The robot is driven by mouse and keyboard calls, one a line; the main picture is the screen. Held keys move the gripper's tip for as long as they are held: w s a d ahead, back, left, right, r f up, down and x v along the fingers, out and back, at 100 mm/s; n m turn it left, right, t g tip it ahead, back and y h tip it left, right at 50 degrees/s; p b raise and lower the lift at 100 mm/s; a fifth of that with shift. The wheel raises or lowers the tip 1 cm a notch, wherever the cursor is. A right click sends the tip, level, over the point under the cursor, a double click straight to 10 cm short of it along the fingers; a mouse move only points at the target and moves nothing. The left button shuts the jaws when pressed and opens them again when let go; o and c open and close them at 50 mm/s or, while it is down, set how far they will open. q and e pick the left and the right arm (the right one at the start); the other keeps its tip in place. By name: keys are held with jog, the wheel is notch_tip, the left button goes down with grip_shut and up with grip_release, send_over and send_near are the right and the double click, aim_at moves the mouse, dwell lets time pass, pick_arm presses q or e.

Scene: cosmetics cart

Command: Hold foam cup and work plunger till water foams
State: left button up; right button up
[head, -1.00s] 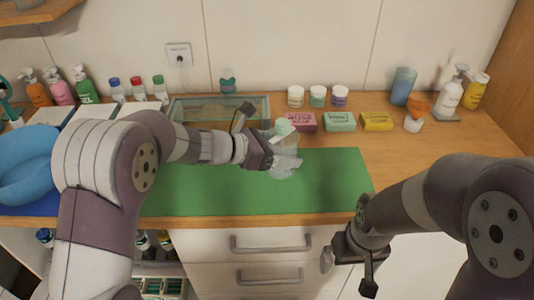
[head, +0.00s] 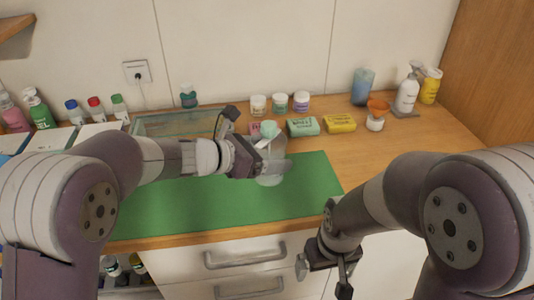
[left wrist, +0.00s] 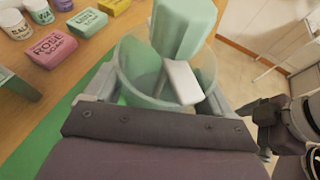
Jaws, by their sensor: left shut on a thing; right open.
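The foam cup (head: 270,173) is clear, with a pale green plunger knob (head: 268,128) on top. It is over the green mat (head: 312,190); I cannot tell whether it touches the mat. My left gripper (head: 262,166) is shut on the cup from the left. In the left wrist view the clear cup (left wrist: 135,75) sits between the fingers, with the green plunger (left wrist: 183,30) rising from it and a pale grey piece across its opening. My right gripper (head: 322,278) is open and empty, low in front of the counter's front edge.
Soap boxes, among them a green one (head: 303,126) and a yellow one (head: 340,123), stand behind the mat with small jars (head: 280,103). A glass tank (head: 165,124) is at the back left. An orange-topped cup (head: 376,118) and bottles stand at the back right. The mat's right part is clear.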

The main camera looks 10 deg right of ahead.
pick_arm(q)
jog(key=shift+w+a+f+b, duration=0.2)
jog(key=shift+a+f+b, duration=0.15)
jog(key=shift+f+b, duration=0.15)
jog(key=w+a+f+b, duration=0.1)
jog(key=a+f+b, duration=0.1)
jog(key=w+a+f+b, duration=0.2)
jog(key=a+f+b, duration=0.1)
jog(key=w+a+f+b, duration=0.2)
jog(key=a+f, duration=0.1)
jog(key=shift+f, duration=0.25)
jog(key=shift+w+a+f+b, duration=0.3)
jog(key=shift+a+f+b, duration=0.2)
jog(key=shift+a+b, duration=0.15)
jog(key=shift+f+b, duration=0.25)
jog(key=shift+b, duration=0.05)
